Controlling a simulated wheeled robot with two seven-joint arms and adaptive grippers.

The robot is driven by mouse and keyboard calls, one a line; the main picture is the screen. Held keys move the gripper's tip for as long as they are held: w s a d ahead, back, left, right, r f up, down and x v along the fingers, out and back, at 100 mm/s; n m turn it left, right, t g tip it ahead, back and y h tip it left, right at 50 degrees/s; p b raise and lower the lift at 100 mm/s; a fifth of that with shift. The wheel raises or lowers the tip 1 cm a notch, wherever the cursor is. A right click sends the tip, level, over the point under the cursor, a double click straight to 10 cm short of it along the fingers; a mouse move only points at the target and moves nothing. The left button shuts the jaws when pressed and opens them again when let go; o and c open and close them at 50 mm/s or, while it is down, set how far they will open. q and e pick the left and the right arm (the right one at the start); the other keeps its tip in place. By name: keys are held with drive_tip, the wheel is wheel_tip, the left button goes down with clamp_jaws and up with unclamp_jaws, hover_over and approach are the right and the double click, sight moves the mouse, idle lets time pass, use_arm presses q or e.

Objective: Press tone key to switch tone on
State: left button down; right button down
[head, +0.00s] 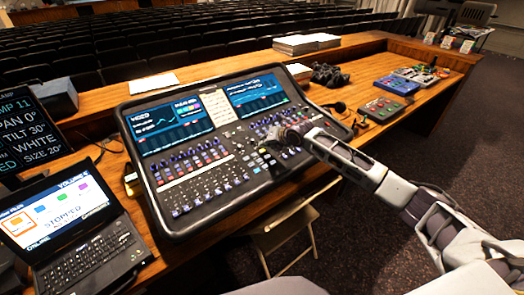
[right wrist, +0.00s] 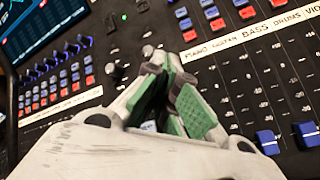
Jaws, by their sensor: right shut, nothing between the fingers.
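The mixing console (head: 160,100) is a large black desk with two lit screens and rows of faders, knobs and small coloured keys. My right gripper (head: 284,136) is over the right middle of the console, its fingers pointing left. In the right wrist view the right gripper (right wrist: 165,72) has its green-padded fingers together, with nothing between them, low over the panel. I cannot tell whether the tips touch it. I cannot read any key as the tone key, and the gripper hides part of the panel. My left gripper is not in view.
A label strip (right wrist: 250,33) with instrument names runs above blue faders (right wrist: 267,141). A laptop (head: 72,232) stands at the left. A folding chair (head: 284,236) stands in front.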

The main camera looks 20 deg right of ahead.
drive_tip(key=r+p, duration=0.3)
drive_tip(key=r, duration=0.1)
drive_tip(key=shift+s+r, duration=0.2)
drive_tip(key=shift+s+d+f, duration=0.1)
idle(1.0)
